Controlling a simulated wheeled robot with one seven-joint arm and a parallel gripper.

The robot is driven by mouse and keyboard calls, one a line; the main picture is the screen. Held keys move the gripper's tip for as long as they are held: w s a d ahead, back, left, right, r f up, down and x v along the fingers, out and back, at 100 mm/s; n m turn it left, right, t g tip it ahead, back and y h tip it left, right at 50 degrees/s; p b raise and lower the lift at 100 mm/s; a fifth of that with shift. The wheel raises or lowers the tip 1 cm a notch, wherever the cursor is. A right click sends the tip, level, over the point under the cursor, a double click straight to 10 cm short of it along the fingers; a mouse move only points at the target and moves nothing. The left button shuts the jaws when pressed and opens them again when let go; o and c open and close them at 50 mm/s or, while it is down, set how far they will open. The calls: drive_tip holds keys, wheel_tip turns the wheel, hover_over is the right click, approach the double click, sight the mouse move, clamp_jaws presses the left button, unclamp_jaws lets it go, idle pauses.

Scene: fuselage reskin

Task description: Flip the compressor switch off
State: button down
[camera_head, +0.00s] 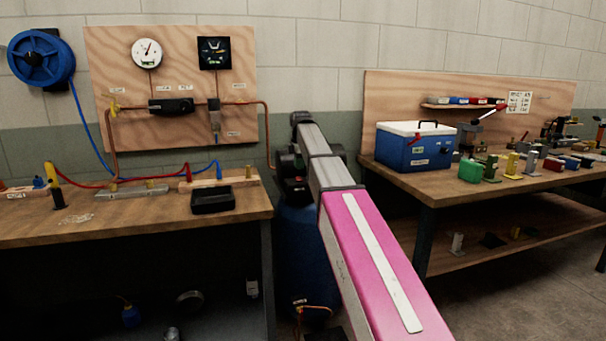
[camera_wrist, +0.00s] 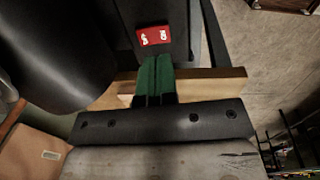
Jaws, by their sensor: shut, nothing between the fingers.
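The compressor is a blue tank (camera_head: 308,250) with a dark motor and pump head (camera_head: 290,165) on top, standing between the two benches in the head view. My arm reaches over it and hides part of it. In the wrist view, a red switch plate (camera_wrist: 154,37) with white markings sits on a black box of the compressor. My gripper (camera_wrist: 154,60) shows there as two green fingers, shut together and empty. Their tips are just below the red plate in the picture; I cannot tell whether they touch the box. In the head view the fingers are hidden.
The left bench (camera_head: 130,225) holds hoses, fittings and a black tray (camera_head: 212,199), under a gauge board (camera_head: 180,130). The right bench (camera_head: 450,190) holds a blue cooler (camera_head: 412,150) and small parts. Both stand close beside the compressor. Floor is free at lower right.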

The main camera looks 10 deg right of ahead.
sight(298, 178)
wheel_tip(298, 178, up, 9)
drive_tip(key=s, duration=0.1)
drive_tip(key=shift+w, duration=0.15)
idle(0.4)
drive_tip(key=shift+w+a+r, duration=0.15)
drive_tip(key=shift+w+r, duration=0.05)
drive_tip(key=shift+w, duration=0.45)
drive_tip(key=shift+f, duration=0.1)
drive_tip(key=f, duration=0.4)
drive_tip(key=w+f, duration=0.1)
drive_tip(key=f, duration=0.8)
drive_tip(key=shift+w+a+f, duration=0.15)
drive_tip(key=shift+w+f, duration=0.2)
drive_tip(key=shift+f, duration=0.25)
drive_tip(key=shift+s, duration=0.1)
